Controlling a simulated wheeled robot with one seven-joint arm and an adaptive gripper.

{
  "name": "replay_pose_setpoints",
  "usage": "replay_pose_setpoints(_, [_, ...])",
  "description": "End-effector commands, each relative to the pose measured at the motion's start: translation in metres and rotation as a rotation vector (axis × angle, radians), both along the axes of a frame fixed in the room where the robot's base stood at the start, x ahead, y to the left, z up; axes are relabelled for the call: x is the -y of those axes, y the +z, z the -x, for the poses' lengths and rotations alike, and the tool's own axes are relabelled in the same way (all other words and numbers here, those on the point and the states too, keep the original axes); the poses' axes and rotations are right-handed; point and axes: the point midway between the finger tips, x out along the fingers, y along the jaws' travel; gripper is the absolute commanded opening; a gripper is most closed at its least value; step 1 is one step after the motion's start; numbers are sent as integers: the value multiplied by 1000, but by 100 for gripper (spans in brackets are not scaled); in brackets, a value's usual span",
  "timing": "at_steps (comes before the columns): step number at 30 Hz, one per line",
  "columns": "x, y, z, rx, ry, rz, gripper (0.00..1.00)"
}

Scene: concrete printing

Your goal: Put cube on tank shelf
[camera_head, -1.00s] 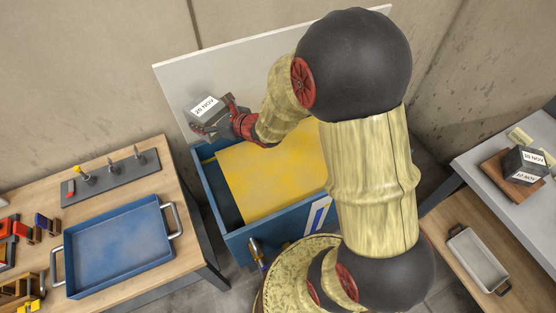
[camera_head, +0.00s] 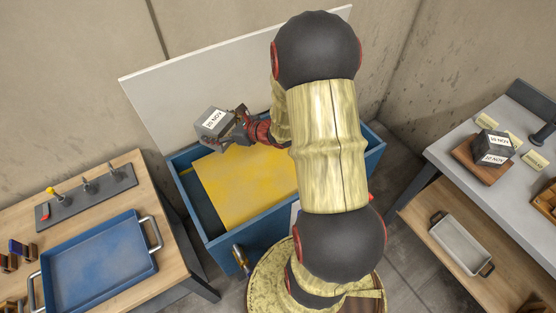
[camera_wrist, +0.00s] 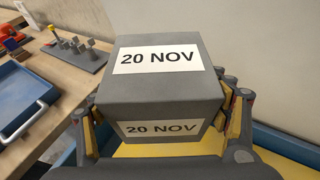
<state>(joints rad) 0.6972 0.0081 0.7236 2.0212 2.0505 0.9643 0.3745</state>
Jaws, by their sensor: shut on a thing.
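A grey cube (camera_head: 213,123) with white "20 NOV" labels is held in my gripper (camera_head: 238,126), above the left part of the blue tank (camera_head: 218,232). In the wrist view the cube (camera_wrist: 160,80) fills the middle, with the fingers of my gripper (camera_wrist: 162,125) shut on its left and right sides. A yellow shelf (camera_head: 245,187) lies across the tank, below the cube. Part of the shelf is hidden behind my arm.
A white panel (camera_head: 165,95) stands behind the tank. A wooden table (camera_head: 172,226) with a blue tray (camera_head: 98,265) is on the left.

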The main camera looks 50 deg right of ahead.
Motion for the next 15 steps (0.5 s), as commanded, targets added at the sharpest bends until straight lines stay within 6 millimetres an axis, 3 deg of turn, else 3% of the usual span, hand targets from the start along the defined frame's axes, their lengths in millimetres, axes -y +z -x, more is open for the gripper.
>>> replay_pose_setpoints(3, [30,-3,15,12,-18,5,15])
replay_pose_setpoints(15, [100,-33,86,10,-57,4,15])
